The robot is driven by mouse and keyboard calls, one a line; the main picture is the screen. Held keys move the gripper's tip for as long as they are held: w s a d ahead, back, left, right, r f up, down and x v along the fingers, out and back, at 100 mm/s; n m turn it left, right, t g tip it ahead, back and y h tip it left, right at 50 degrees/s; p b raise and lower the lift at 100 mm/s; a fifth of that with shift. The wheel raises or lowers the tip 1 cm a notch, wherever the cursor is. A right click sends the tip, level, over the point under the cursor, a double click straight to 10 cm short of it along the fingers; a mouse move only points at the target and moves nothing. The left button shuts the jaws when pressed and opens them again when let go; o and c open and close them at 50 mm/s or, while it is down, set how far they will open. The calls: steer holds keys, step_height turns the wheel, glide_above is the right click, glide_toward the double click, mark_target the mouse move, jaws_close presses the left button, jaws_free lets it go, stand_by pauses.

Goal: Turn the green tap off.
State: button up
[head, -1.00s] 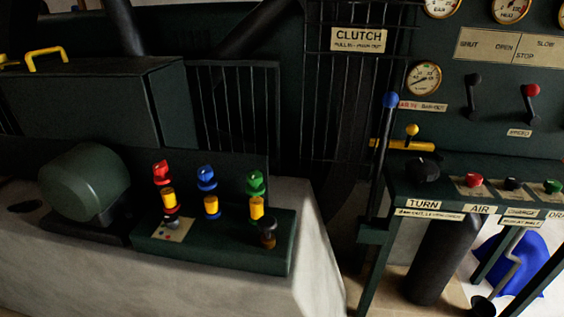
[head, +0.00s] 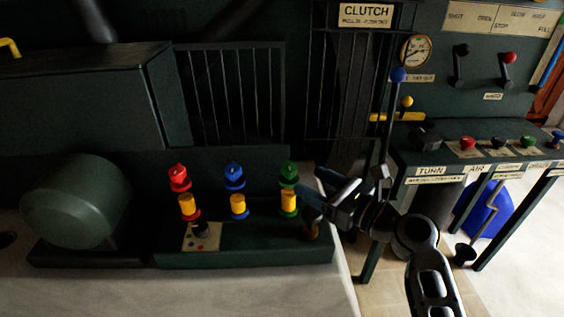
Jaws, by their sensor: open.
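The green tap (head: 288,173) is the rightmost of three taps on the dark green block, in the head view. It has a green cap over a yellow body and a green ring lower down. My gripper (head: 313,190) is open, just right of the green tap, with its fingers pointing left toward it. No gap or contact can be made out for sure. The red tap (head: 179,178) and the blue tap (head: 234,176) stand upright to the left. The turn position of the green cap is too small to tell.
A blue-topped lever (head: 397,75) rises behind my arm. A console (head: 480,155) with several knobs stands at right. A large rounded green housing (head: 78,200) is at left.

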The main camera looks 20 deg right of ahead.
mark_target(295, 170)
steer(key=shift+w+d+r, duration=0.1)
steer(key=shift+w+r, duration=0.1)
steer(key=shift+w, duration=0.1)
steer(key=x, duration=0.7)
steer(key=shift+w, duration=0.15)
steer(key=shift+p, duration=0.3)
steer(key=c, duration=0.9)
